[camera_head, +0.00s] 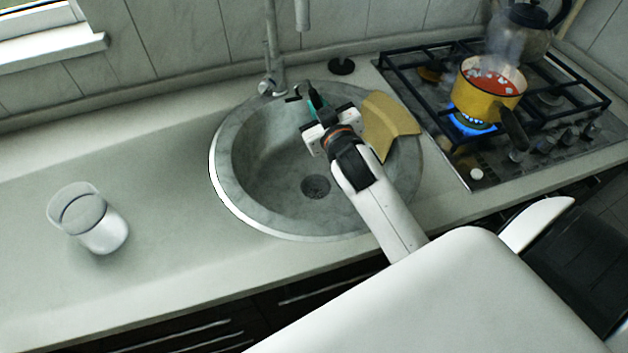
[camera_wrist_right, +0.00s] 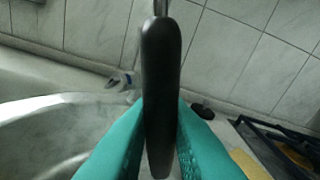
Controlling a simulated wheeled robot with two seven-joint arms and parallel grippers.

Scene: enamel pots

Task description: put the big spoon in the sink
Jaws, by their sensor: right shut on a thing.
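My right gripper (camera_head: 318,112) is over the back part of the round grey sink (camera_head: 231,178). Its teal fingers (camera_wrist_right: 160,135) are shut on the big spoon's black handle (camera_wrist_right: 160,75), which stands upright between them in the wrist view. A thin metal shaft runs up out of that view, so the spoon's bowl is not seen there. In the head view only a small dark part of the spoon (camera_head: 314,96) shows at the fingers. I cannot tell how high it is above the sink. My left gripper is not in view.
A yellow-brown board or cloth (camera_head: 388,122) lies at the sink's right edge. The faucet (camera_head: 272,65) stands behind the sink. A steaming yellow pot (camera_head: 487,92) sits over a blue flame on the stove (camera_head: 446,130), with a kettle (camera_head: 520,35) behind. A glass (camera_head: 90,220) stands on the left counter.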

